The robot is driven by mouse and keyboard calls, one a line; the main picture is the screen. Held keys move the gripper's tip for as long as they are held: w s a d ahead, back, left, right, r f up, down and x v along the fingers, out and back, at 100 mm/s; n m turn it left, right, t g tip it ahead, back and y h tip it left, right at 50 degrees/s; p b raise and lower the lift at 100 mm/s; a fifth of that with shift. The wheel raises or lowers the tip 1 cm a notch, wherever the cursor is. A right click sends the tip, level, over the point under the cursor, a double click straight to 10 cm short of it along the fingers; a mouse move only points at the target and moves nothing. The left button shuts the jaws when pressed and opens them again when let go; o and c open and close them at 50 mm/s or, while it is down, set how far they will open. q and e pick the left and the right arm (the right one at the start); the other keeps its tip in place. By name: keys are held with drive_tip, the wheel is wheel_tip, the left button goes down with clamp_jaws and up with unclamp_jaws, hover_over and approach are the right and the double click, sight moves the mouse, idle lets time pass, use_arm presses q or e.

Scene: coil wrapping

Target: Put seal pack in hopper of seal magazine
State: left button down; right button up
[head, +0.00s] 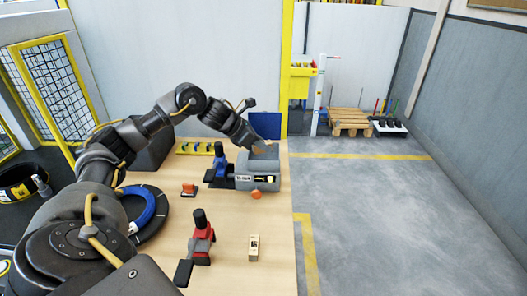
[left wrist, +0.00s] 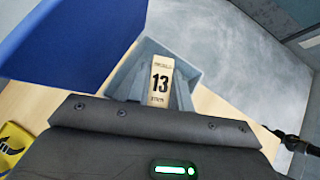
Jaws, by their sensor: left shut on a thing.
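The seal magazine (head: 257,170) is a grey box with a label on its front and an open hopper on top, at the far end of the wooden table. My left gripper (head: 258,146) is at its open top, shut on a seal pack. The seal pack (left wrist: 160,80) is cream with a black "13" and shows in the left wrist view inside the outline of the grey hopper walls (left wrist: 130,82). Its lower end is hidden by my gripper body, and its depth in the hopper cannot be told. My right gripper is not in view.
A blue-handled tool (head: 219,160) stands left of the magazine, and a blue panel (head: 265,124) is behind it. A red tool (head: 201,238) and a small cream block (head: 254,247) are nearer. A blue coil (head: 143,210) lies at left. The near right table is mostly clear.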

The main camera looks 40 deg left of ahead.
sight(261, 152)
use_arm(q)
drive_tip(key=shift+w+d+f, duration=0.15)
drive_tip(key=shift+w+f, duration=0.05)
wheel_tip(261, 152, down, 3)
drive_tip(key=shift+w+f+p, duration=0.1)
drive_tip(key=shift+w+p, duration=0.05)
drive_tip(key=shift+p, duration=0.55)
drive_tip(key=shift+f, duration=0.2)
drive_tip(key=shift+f, duration=0.2)
drive_tip(key=c, duration=1.6)
unclamp_jaws()
drive_tip(key=o, duration=0.3)
drive_tip(key=shift+o, duration=0.2)
drive_tip(key=shift+r, duration=0.1)
